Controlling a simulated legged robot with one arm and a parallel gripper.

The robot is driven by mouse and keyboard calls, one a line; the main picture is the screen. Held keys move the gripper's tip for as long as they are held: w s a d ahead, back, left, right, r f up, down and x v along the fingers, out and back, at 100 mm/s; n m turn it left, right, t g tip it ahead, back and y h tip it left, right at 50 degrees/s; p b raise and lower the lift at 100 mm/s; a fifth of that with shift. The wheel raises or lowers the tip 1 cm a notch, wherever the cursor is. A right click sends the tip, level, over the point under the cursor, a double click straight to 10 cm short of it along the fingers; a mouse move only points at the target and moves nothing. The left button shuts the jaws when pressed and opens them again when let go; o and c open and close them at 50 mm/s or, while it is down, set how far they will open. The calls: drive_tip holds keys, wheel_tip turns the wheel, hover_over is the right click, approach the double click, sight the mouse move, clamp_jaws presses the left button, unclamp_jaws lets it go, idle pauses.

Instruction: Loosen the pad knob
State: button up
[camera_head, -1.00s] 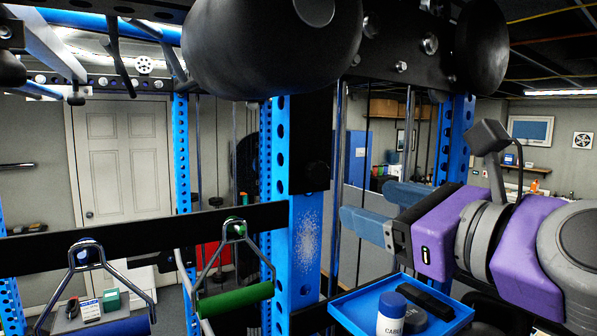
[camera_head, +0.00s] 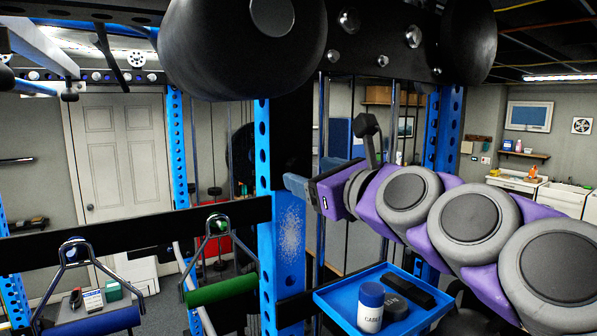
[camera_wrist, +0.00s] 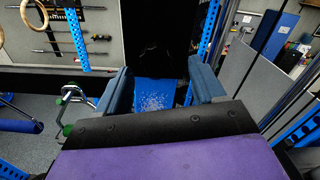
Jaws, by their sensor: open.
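A black sleeve (camera_head: 288,130) sits on the blue upright above a scuffed blue patch (camera_head: 290,228). In the wrist view the dark sleeve (camera_wrist: 155,30) stands straight ahead, with the scuffed patch (camera_wrist: 153,96) below it. I cannot clearly make out the knob against the black; a faint dark rounded shape shows on the sleeve. Two large black roller pads, left (camera_head: 243,45) and right (camera_head: 468,38), hang above. My gripper (camera_head: 292,185) is at the sleeve's lower right in the head view. In the wrist view its blue-grey fingers (camera_wrist: 160,88) are apart with nothing between them.
A blue tray (camera_head: 335,310) with a tub (camera_head: 370,306) and dark items lies below my arm. A black crossbar (camera_head: 140,235) runs left of the upright. Green (camera_head: 221,289) and blue (camera_head: 95,322) handles hang in front of it. Metal rods stand behind the gripper.

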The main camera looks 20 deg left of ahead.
sight(298, 173)
drive_tip(key=shift+w, duration=0.55)
drive_tip(key=shift+s+a+r, duration=0.1)
drive_tip(key=shift+s+a, duration=0.15)
drive_tip(key=shift+s, duration=0.05)
drive_tip(key=shift+a, duration=0.4)
drive_tip(key=shift+w+a+f, duration=0.25)
drive_tip(key=shift+a, duration=0.35)
drive_tip(key=shift+c, duration=0.6)
drive_tip(key=shift+a, duration=0.25)
drive_tip(key=shift+c, duration=1.5)
drive_tip(key=shift+w+d+f, duration=0.1)
drive_tip(key=shift+w+d, duration=0.25)
drive_tip(key=shift+c, duration=1.4)
drive_tip(key=c, duration=0.4)
drive_tip(key=shift+o, duration=0.2)
